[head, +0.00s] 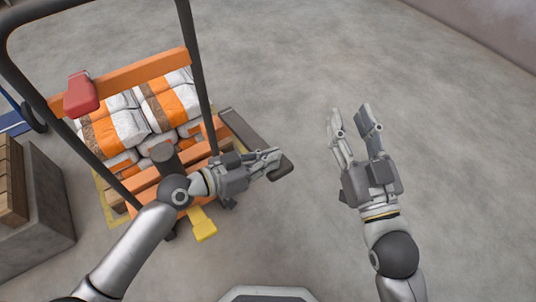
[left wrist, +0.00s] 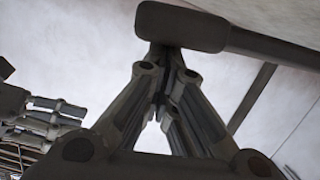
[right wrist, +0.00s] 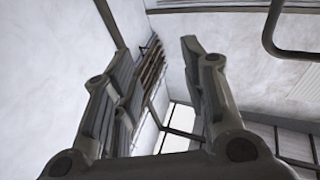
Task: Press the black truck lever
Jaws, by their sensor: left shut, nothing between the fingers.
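The black lever (head: 255,142) is a dark bar with a wider pad at its end, on the right side of the orange pallet truck (head: 130,72). Its pad also shows in the left wrist view (left wrist: 180,27), right at the fingertips. My left gripper (head: 277,154) is shut and empty, with its fingertips over the lever near the pad. The fingers hide part of the lever, and I cannot tell whether they touch it. My right gripper (head: 349,112) is open and empty, apart from the truck over bare floor.
A red part (head: 80,95) and a yellow pedal (head: 203,226) are on the truck. A black tube handle (head: 184,20) rises beside my left arm. White and orange bags (head: 125,122) lie on the truck. A grey crate (head: 45,222) stands left. The floor to the right is clear.

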